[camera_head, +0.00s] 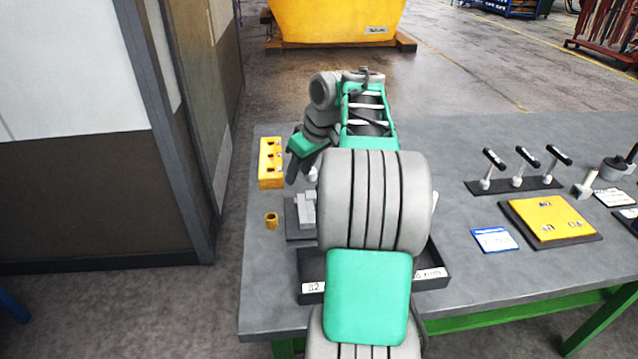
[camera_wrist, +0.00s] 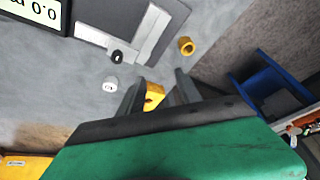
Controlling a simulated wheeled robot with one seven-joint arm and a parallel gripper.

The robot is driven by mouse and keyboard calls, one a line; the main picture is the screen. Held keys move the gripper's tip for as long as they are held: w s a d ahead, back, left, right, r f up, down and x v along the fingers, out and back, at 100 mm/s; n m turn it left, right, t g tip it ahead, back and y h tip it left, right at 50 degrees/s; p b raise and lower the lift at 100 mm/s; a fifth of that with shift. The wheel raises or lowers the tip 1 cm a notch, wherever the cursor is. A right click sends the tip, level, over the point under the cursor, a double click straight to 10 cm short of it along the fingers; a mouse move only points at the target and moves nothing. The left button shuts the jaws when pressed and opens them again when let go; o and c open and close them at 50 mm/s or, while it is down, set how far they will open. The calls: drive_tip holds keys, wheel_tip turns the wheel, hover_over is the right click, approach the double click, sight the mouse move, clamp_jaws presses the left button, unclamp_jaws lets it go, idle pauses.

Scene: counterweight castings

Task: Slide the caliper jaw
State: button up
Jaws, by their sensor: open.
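A light grey stepped piece (camera_head: 306,208), which looks like part of the caliper, sits on a dark plate at the table's left; my arm hides its right side. In the wrist view a display reading "0.0" (camera_wrist: 32,10) and a grey plate with a light grey piece (camera_wrist: 135,25) lie at the upper left. I cannot tell for certain which part is the sliding jaw. My gripper (camera_wrist: 158,78) is open, with a yellow block (camera_wrist: 153,97) showing between its fingers.
A yellow ring (camera_head: 271,220) lies on the grey table (camera_head: 450,150). A labelled black tray (camera_head: 312,287) is partly behind my arm. A yellow plate (camera_head: 548,217), blue-edged card (camera_head: 494,240) and black-handled pegs (camera_head: 518,183) stand right. A black knob (camera_wrist: 117,57) and white knob (camera_wrist: 110,84) also show.

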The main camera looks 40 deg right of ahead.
drive_tip(key=s+d+f, duration=0.1)
drive_tip(key=s+d, duration=0.1)
drive_tip(key=d, duration=0.6)
drive_tip(key=b+x, duration=0.1)
drive_tip(key=x, duration=0.6)
drive_tip(key=shift+f, duration=0.25)
drive_tip(key=shift+c, duration=0.4)
clamp_jaws()
